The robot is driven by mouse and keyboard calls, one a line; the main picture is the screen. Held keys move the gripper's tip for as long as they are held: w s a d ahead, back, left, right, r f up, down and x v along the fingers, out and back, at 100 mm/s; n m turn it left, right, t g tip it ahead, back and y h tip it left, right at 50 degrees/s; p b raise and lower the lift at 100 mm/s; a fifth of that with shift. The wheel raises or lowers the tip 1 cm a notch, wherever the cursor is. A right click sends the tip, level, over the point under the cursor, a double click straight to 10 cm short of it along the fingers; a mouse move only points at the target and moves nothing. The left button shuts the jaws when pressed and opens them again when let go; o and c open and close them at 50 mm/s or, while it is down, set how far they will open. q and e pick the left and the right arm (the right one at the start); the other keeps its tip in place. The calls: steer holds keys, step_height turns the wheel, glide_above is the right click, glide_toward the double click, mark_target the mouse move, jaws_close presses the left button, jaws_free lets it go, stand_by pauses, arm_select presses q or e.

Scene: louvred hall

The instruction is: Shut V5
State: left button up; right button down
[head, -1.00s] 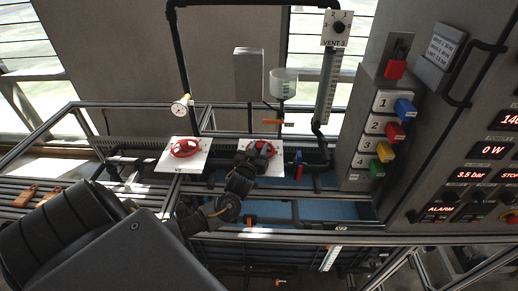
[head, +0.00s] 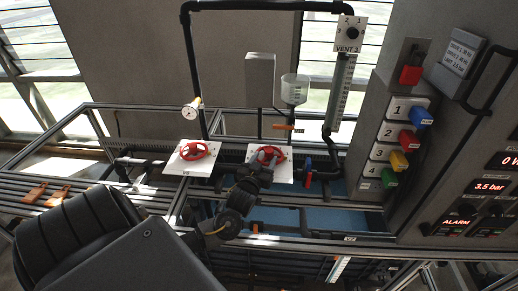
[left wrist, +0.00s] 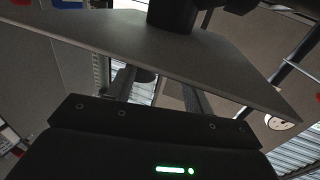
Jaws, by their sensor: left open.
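No V5 label is readable, so I cannot tell which valve it is. Two red handwheels stand on white plates: a left one (head: 194,150) and a right one (head: 270,155). My left gripper (head: 257,171) is open and empty at the near edge of the right plate (head: 286,176), overlapping it in the head view. In the left wrist view, a plate (left wrist: 190,62) crosses close in front of the gripper and partly hides its fingers (left wrist: 158,90). A small valve with a red and blue handle (head: 307,175) sits right of the right plate. My right gripper is out of view.
An orange lever (head: 284,127) is on the pipe behind. A pressure gauge (head: 192,107) stands behind the left plate. A numbered panel with coloured switches (head: 400,140) and the control cabinet (head: 475,190) border the right. Frame rails (head: 290,243) run along the front.

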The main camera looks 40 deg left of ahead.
arm_select(q)
steer(key=b+v, duration=0.1)
steer(key=v, duration=0.5)
steer(key=shift+f+b, duration=0.1)
steer(key=shift+b, duration=0.2)
steer(key=shift+s+d, duration=0.15)
steer(key=shift+s, duration=0.15)
stand_by(1.8)
